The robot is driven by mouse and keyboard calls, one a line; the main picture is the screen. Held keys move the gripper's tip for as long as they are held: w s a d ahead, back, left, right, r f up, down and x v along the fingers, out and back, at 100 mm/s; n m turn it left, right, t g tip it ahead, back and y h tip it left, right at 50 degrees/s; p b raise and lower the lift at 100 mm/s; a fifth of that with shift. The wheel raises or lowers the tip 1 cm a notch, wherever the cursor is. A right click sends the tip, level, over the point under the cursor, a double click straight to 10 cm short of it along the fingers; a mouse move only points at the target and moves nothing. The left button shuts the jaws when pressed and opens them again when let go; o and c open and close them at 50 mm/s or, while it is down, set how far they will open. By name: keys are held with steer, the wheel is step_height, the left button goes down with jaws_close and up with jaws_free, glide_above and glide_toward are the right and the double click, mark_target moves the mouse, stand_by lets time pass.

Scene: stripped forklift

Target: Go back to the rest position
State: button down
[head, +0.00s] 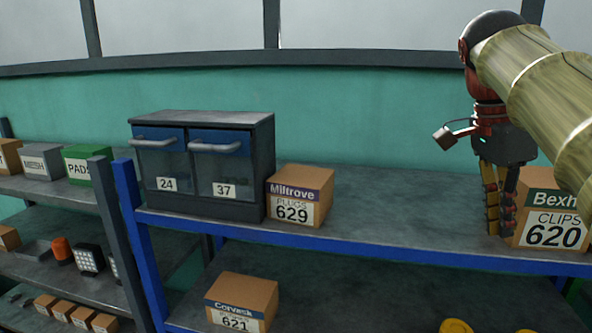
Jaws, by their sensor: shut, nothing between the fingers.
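My gripper (500,205) hangs from my arm at the right of the head view, with its fingers pointing down and together, holding nothing. The fingers overlap the left edge of a cardboard box labelled Bexh... CLIPS 620 (553,215) on the upper shelf. I cannot tell whether they touch the box. Part of the box is hidden behind my arm and cut by the frame edge.
The blue-edged shelf (400,215) holds a drawer cabinet (230,120) marked 24 and 37 and a Miltrove box 629 (300,195). The shelf between that box and my gripper is clear. A Corvask box 621 (242,300) sits below. Another rack (50,190) stands left.

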steer(key=s+a+f+n+t+y+b, duration=0.1)
steer(key=s+a+f+n+b, duration=0.3)
steer(key=f+b, duration=0.5)
steer(key=s+a+f+n+t+y+b, duration=0.1)
steer(key=s+a+f+n+t+b, duration=0.2)
steer(key=f, duration=2.5)
steer(key=s+a+f+n+t+y+b, duration=0.1)
steer(key=s+a+f+n+b, duration=0.4)
steer(key=f, duration=1.4)
steer(key=a+n+t+b, duration=0.1)
steer(key=a+n+b, duration=0.3)
steer(key=n+b, duration=0.3)
steer(key=shift+f+n+b, duration=0.25)
steer(key=shift+n+b, duration=0.15)
steer(key=shift+b, duration=1.05)
steer(key=c, duration=2.6)
jaws_free()
steer(key=shift+a, duration=0.1)
